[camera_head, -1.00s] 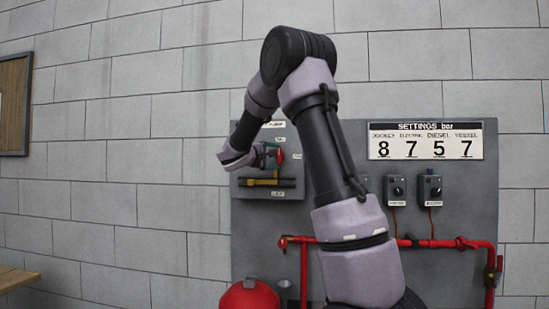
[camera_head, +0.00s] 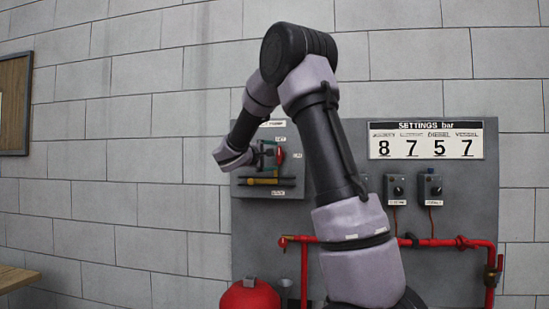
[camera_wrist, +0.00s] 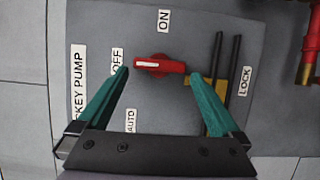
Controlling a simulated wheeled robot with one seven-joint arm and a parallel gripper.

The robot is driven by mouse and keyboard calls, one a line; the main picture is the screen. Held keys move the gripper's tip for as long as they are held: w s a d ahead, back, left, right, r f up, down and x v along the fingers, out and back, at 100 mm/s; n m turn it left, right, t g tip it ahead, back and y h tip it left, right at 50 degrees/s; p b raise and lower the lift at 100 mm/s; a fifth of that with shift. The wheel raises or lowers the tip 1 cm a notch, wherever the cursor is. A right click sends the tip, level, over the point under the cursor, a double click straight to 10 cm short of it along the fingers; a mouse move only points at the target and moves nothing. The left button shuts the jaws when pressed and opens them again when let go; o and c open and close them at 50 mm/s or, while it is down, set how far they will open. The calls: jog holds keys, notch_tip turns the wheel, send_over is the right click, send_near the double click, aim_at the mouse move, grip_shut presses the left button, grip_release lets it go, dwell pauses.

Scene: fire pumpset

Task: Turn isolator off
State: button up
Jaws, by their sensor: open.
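The isolator is a red rotary handle (camera_wrist: 160,66) on a grey panel. In the wrist view it lies nearly level, its white-marked end to the left, towards the OFF label (camera_wrist: 117,62). The ON label (camera_wrist: 164,21) is above it and the AUTO label (camera_wrist: 130,121) below left. In the head view the red handle (camera_head: 280,156) stands about upright, just right of my gripper (camera_head: 266,155). Depth between fingertips and handle is hard to judge.
A brass-coloured bar (camera_wrist: 219,89) and dark rods (camera_wrist: 227,55) sit right of the handle, near the LOCK label (camera_wrist: 244,82). Two other switch boxes (camera_head: 430,188) and red pipes (camera_head: 440,243) are further right. Bare wall lies left of the panel.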

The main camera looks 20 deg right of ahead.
jog(key=v, duration=0.9)
jog(key=shift+s+f, duration=0.15)
jog(key=shift+s, duration=0.05)
jog(key=s+d+f+m+g+y, duration=0.3)
jog(key=s+f+y, duration=0.1)
jog(key=s, duration=0.6)
jog(key=s+d+f+m+g+y, duration=0.25)
jog(key=s+f+y, duration=0.2)
jog(key=s, duration=0.45)
jog(key=s+a+f+m+t+y, duration=0.2)
jog(key=s+a+m+y, duration=0.3)
jog(key=s+a+y, duration=0.3)
jog(key=s+a+t, duration=0.1)
jog(key=s+a, duration=0.3)
jog(key=a, duration=0.1)
jog(key=shift+a+f, duration=0.25)
